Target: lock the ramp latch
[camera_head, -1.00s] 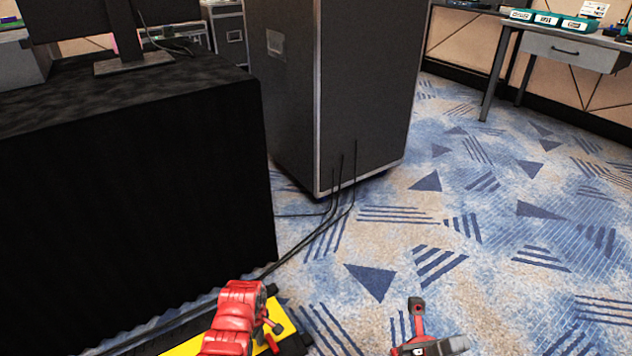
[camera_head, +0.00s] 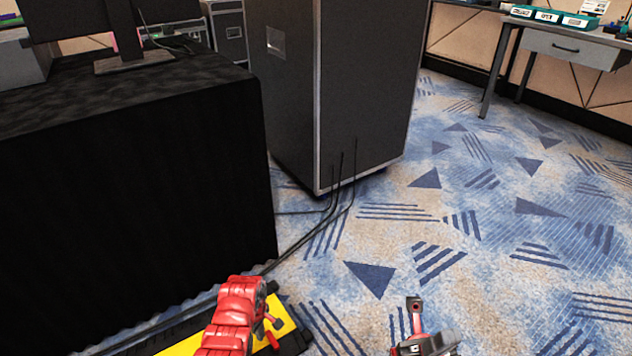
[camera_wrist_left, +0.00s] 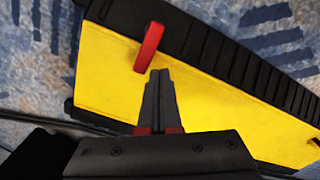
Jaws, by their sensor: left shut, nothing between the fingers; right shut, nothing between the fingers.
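The ramp (camera_wrist_left: 225,105) is a yellow panel with black ribbed edges on the floor. It also shows at the bottom of the head view (camera_head: 178,347), partly behind my left arm. A red latch handle (camera_wrist_left: 150,46) stands on the yellow panel near its black edge. My left gripper (camera_wrist_left: 158,75) is shut and empty, its tips over the yellow panel right by the lower end of the handle. I cannot tell whether they touch. My right gripper (camera_head: 414,301) is shut and empty above the carpet, away from the ramp.
A black-draped table (camera_head: 130,190) stands left of the ramp. A tall dark case (camera_head: 362,90) stands behind, with black cables (camera_head: 310,237) running along the floor to the ramp. A grey desk (camera_head: 570,48) is at the far right. The carpet on the right is clear.

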